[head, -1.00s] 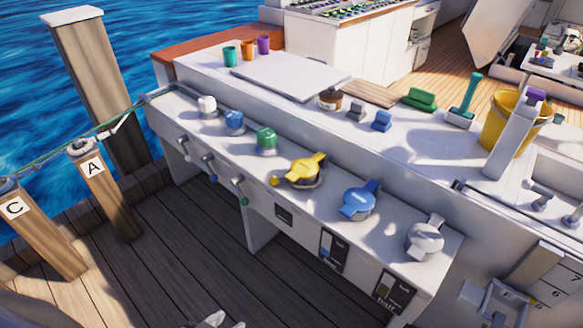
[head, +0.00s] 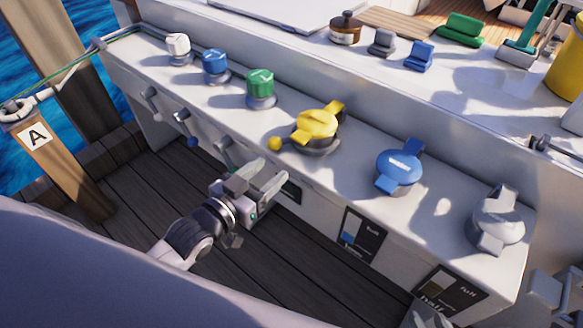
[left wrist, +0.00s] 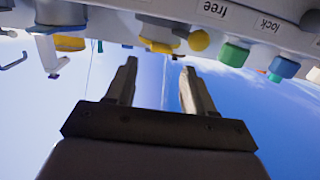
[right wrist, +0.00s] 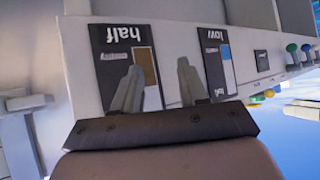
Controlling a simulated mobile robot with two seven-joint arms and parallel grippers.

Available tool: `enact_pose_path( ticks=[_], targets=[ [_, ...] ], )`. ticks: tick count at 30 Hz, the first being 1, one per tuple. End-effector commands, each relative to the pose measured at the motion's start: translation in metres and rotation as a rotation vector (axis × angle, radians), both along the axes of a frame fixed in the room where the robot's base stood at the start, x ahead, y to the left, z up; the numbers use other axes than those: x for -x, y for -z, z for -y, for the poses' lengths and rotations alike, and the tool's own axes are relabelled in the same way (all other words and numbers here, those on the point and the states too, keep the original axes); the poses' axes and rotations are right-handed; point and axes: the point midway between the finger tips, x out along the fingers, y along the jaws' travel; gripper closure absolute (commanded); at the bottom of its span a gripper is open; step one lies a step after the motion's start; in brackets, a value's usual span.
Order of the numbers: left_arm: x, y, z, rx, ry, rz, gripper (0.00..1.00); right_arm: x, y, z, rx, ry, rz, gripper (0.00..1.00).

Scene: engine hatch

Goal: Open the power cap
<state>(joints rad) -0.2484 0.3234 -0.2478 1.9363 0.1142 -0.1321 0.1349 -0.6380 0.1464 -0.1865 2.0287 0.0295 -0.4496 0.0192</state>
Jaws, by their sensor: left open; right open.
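Three larger winged caps sit on the white console: a yellow cap (head: 316,124), a blue cap (head: 399,168) and a grey-white cap (head: 497,222). No readable label shows which one is the power cap. My left gripper (head: 271,176) is open and empty in front of the console face, below and left of the yellow cap. In the left wrist view its fingers (left wrist: 158,66) are apart, with the yellow cap (left wrist: 158,38) beyond them. My right gripper (head: 432,316) is mostly cut off at the bottom edge. In the right wrist view its open fingers (right wrist: 160,65) face the console front.
Smaller white (head: 178,44), blue (head: 215,63) and green (head: 260,84) knobs line the console's left half. Levers hang from its front. Panels marked "half" (right wrist: 125,55) and "low" (right wrist: 212,60) are below the caps. A post marked A (head: 50,150) stands at left.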

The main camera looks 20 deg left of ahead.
Motion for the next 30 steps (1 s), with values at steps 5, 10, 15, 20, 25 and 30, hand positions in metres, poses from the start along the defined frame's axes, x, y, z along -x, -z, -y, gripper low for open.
enact_pose_path(
  ticks=[5,10,15,20,25,30],
  targets=[
    [-0.016,0.004,0.001,0.017,0.023,0.075,0.47,-0.004,0.024,0.0,-0.002,-0.002,0.009,0.57],
    [-0.023,-0.001,0.003,0.025,0.029,0.094,0.47,-0.004,0.026,0.001,0.0,-0.005,0.007,0.57],
    [-0.039,-0.002,0.009,0.026,0.028,0.097,0.47,-0.005,0.025,0.0,0.0,-0.008,0.014,0.57],
    [-0.059,-0.002,0.016,0.025,0.029,0.095,0.47,-0.007,0.024,-0.003,-0.002,-0.015,0.023,0.57],
    [-0.076,-0.002,0.023,0.025,0.029,0.095,0.47,-0.007,0.025,-0.008,-0.005,-0.023,0.024,0.57],
    [-0.085,-0.002,0.026,0.024,0.03,0.092,0.47,-0.009,0.021,-0.012,-0.013,-0.028,0.036,0.57]
  ],
)
